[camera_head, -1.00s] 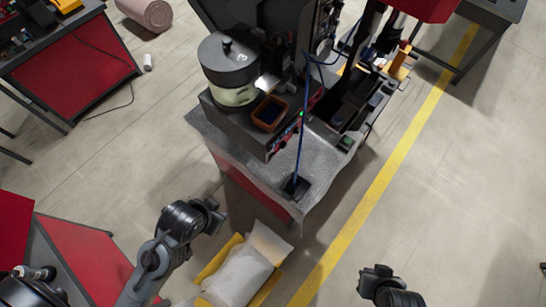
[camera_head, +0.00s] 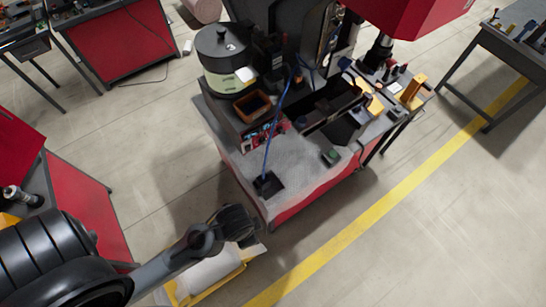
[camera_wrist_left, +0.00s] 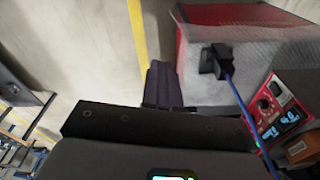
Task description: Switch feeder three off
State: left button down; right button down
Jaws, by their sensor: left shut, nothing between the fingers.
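The bowl feeder (camera_head: 224,52), a dark-lidded drum with a pale band, stands at the back left of the workbench. Below it is a red control panel (camera_head: 264,137) with small knobs and displays. The panel also shows at the right of the left wrist view (camera_wrist_left: 278,112), with a dark knob and lit blue displays. I cannot read which feeder any control belongs to. My left gripper (camera_head: 238,224) is shut and empty, beyond the bench's front left corner and apart from the panel. Its closed fingers show in the left wrist view (camera_wrist_left: 162,84). My right gripper is out of view.
A blue cable runs from the panel area to a black block (camera_head: 268,184) on the grey bench top (camera_head: 305,172). A brown bin (camera_head: 252,105) sits above the panel. A yellow crate (camera_head: 215,283) with a pale bag stands on the floor under my left arm. Open floor lies right.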

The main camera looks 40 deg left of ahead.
pick_arm(q)
jog(key=d+f+m+g+y+b, duration=0.1)
jog(key=d+f+m+y, duration=0.15)
jog(key=f+m, duration=0.45)
jog(key=d+f+m+g+y, duration=0.25)
jog(key=f+m, duration=0.25)
jog(key=f, duration=0.3)
jog(key=w+a+r+m+t+y+b, duration=0.1)
jog(key=w+a+r+t+y, duration=0.1)
jog(key=w+a, duration=0.5)
jog(key=w+a+r+m+t+y, duration=0.2)
jog(key=w+a+y, duration=0.4)
jog(key=w, duration=0.9)
notch_tip(320, 180, up, 2)
jog(key=shift+w+a+r+t+b, duration=0.15)
jog(key=shift+w+a+t+b, duration=0.15)
jog(key=shift+a+t, duration=0.7)
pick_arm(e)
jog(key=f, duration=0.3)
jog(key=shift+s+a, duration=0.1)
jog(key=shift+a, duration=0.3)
pick_arm(q)
jog(key=shift+a, duration=0.15)
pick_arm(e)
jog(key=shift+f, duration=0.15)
